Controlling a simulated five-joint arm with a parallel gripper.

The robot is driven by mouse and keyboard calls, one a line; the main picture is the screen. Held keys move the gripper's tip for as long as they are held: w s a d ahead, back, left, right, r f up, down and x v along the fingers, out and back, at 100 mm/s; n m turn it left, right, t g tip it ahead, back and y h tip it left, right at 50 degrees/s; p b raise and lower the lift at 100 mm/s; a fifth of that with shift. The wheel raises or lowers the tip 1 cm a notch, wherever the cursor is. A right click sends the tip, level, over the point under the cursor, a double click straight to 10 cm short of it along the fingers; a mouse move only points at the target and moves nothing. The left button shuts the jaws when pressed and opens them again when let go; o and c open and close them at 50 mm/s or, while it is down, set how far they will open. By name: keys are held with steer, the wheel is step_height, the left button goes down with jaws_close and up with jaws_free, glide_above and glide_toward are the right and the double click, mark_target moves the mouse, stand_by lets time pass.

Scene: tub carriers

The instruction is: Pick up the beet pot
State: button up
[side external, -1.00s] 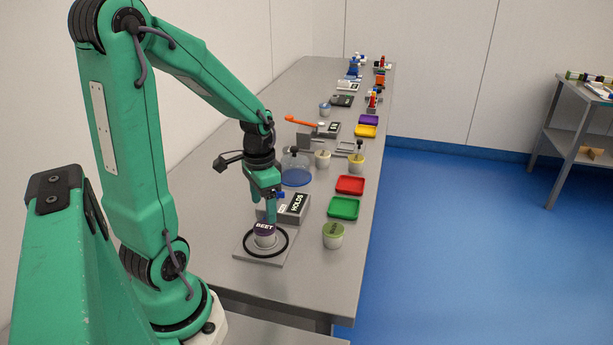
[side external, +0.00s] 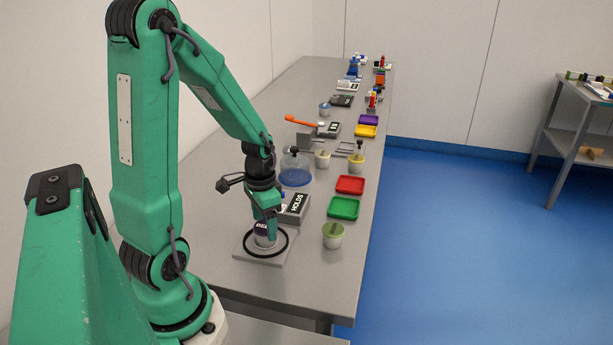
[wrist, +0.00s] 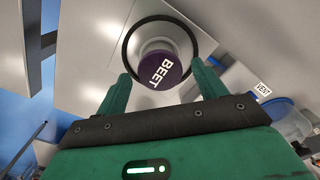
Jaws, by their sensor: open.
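The beet pot (wrist: 160,67) has a dark purple lid with BEET in white letters and a pale body. It stands inside a black ring (side external: 285,246) on a square grey plate (side external: 262,259). In the side view the pot (side external: 263,239) is partly hidden by my gripper (side external: 269,232). My gripper is open and points down at the pot. In the wrist view its two green fingers (wrist: 160,77) are spread, one on each side of the lid's near edge. I cannot tell whether either finger touches the pot.
A grey block marked HOLDS (side external: 294,207) stands just behind the plate. A green-lidded pot (side external: 333,235) is to the right, near the table edge. Green (side external: 343,208) and red (side external: 350,184) trays and a clear dome with a blue base (side external: 295,175) lie farther back.

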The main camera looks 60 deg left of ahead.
steer(key=shift+f, duration=1.2)
steer(key=c, duration=1)
